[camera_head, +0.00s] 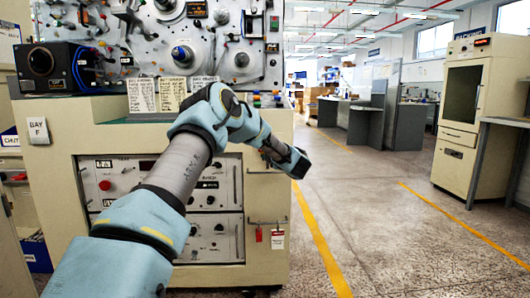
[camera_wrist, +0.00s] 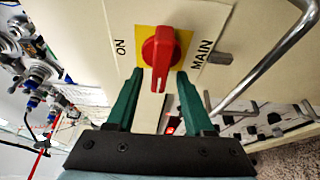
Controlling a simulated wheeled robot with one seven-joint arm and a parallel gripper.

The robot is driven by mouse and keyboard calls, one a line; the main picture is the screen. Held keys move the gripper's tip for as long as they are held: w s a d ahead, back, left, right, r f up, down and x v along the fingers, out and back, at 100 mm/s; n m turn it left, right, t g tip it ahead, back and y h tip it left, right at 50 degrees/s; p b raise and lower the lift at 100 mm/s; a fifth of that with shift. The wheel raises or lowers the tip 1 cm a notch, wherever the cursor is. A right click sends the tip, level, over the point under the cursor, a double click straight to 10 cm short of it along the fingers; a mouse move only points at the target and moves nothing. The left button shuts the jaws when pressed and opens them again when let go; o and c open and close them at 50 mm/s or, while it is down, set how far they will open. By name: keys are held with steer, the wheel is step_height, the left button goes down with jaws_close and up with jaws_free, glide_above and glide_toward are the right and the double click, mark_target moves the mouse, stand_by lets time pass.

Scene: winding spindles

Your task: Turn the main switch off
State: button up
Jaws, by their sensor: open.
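The main switch is a red rotary handle (camera_wrist: 160,52) on a yellow square plate (camera_wrist: 183,38) in the wrist view. Its panel has "ON" printed to the left and "MAIN" to the right. The handle runs roughly up and down in the picture. My gripper (camera_wrist: 159,74) has two green fingers, open, with one tip on each side of the handle's lower end. I cannot tell whether they touch it. No "OFF" mark is visible. In the head view my gripper (camera_head: 300,165) is at the right edge of the cream cabinet (camera_head: 110,128); the switch is hidden there.
A metal bar handle (camera_wrist: 270,62) runs close to the right of the switch, with a small grey stub (camera_wrist: 219,58) near it. Spindles and a black box (camera_head: 52,66) sit on the cabinet. The floor (camera_head: 375,230) to the right is clear.

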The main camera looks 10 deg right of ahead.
steer(key=v, duration=1)
steer(key=shift+s, duration=0.4)
